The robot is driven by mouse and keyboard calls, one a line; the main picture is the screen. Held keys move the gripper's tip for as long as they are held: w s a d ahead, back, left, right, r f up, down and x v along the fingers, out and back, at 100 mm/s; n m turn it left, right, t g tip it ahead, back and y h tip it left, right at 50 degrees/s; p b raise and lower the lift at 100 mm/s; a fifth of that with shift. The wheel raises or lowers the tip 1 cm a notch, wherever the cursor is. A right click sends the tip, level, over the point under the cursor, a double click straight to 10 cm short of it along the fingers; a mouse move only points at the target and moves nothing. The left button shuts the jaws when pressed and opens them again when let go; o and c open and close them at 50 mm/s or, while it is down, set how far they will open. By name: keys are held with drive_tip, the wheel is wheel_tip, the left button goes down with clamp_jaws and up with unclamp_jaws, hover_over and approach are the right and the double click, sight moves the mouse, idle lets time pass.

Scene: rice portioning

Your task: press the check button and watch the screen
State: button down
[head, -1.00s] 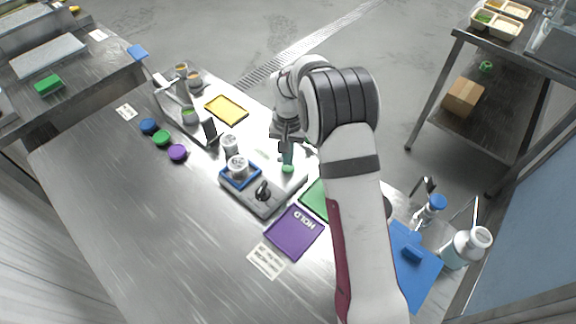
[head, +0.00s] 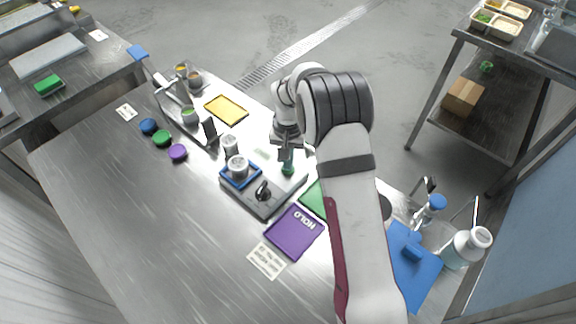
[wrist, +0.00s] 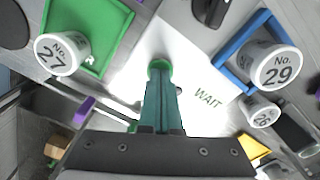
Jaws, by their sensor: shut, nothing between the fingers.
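The green check button (head: 288,171) sits on the grey and white device (head: 250,203). It also shows in the wrist view (wrist: 159,64), right at my fingertips. My gripper (head: 287,158) is shut and empty, pointing down at the button. In the wrist view its teal fingers (wrist: 160,80) meet the button's near edge and seem to touch it; how far it is pressed I cannot tell. Green text reading WAIT (wrist: 208,97) shows on a white surface right of the fingers in the wrist view. In the head view this text is too small to read.
Cup No. 29 (wrist: 278,66) sits in a blue tray and cup No. 26 (wrist: 262,113) stands beside it. Cup No. 27 (wrist: 62,55) sits on a green tray. A black knob (head: 262,190) and a purple HOLD tray (head: 294,232) are nearby. The table's left front is clear.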

wheel_tip(320, 180, up, 6)
drive_tip(key=shift+f, duration=0.15)
idle(0.5)
drive_tip(key=shift+s+r, duration=0.15)
drive_tip(key=shift+r, duration=0.25)
drive_tip(key=s+d+r+m, duration=0.1)
drive_tip(key=s+d+r, duration=0.2)
drive_tip(key=s+r, duration=0.9)
drive_tip(key=s+m+y, duration=0.1)
drive_tip(key=s, duration=2.1)
drive_tip(key=shift+d+f+m+y, duration=0.15)
drive_tip(key=shift+f+m+y, duration=0.15)
drive_tip(key=shift+f+y, duration=0.15)
